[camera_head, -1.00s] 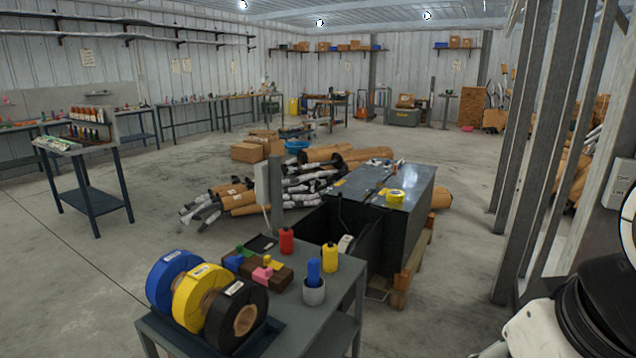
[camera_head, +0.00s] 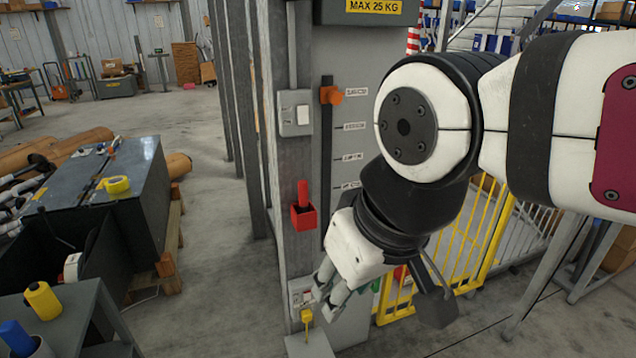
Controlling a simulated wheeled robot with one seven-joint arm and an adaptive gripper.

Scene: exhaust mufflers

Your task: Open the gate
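A yellow barred gate (camera_head: 462,240) stands at the right, partly hidden behind my white and black arm. It looks closed, but its latch side is hidden. My gripper (camera_head: 325,298) points down and left beside a grey post. Its fingertips are close to a small control box (camera_head: 299,297) low on the post, with a yellow key-like piece (camera_head: 306,316) hanging at its front. I cannot tell whether the fingers touch the box or how far apart they are. Small red and green parts show behind the gripper.
The post carries a red holder (camera_head: 304,215), a grey switch box (camera_head: 294,113) and an orange knob (camera_head: 331,95) on a dark vertical slot. A "MAX 25 KG" sign (camera_head: 374,6) is above. A dark metal bin (camera_head: 125,190) stands left. Floor between bin and post is clear.

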